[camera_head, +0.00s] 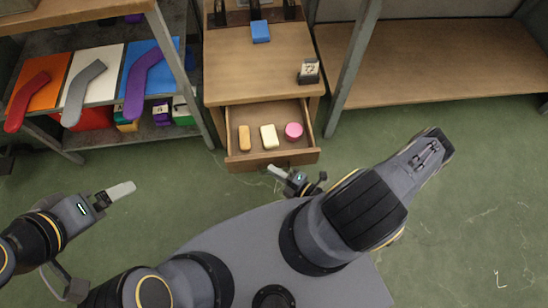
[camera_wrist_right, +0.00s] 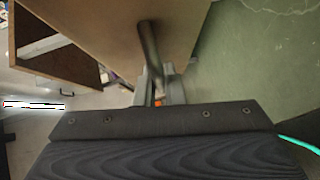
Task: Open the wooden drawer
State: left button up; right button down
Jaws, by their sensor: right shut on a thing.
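The wooden drawer (camera_head: 240,159) stands pulled out from the wooden cabinet (camera_head: 262,78) in the head view. Inside it lie an orange-brown bar (camera_head: 244,138), a cream block (camera_head: 269,136) and a pink round thing (camera_head: 293,131). My right gripper (camera_head: 277,171) is at the drawer's front edge, right of its middle. In the right wrist view my right gripper (camera_wrist_right: 157,92) is shut on the dark bar handle (camera_wrist_right: 148,42) of the drawer front. My left gripper (camera_head: 121,190) is apart from the drawer, over the floor at the left; its finger gap cannot be made out.
A blue block (camera_head: 260,31) and a small dark box with a pale card (camera_head: 309,71) are on the cabinet top. A shelf at the left holds orange, white and blue boards (camera_head: 91,78) with socks on them. A bare wooden shelf (camera_head: 440,65) is at the right. Green floor (camera_head: 470,190) is clear.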

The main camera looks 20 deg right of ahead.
jog(key=shift+s+a, duration=0.1)
jog(key=shift+s, duration=0.45)
jog(key=c, duration=1.8)
grip_release()
jog(key=p+v, duration=0.1)
jog(key=v, duration=0.7)
jog(key=shift+w+f, duration=0.1)
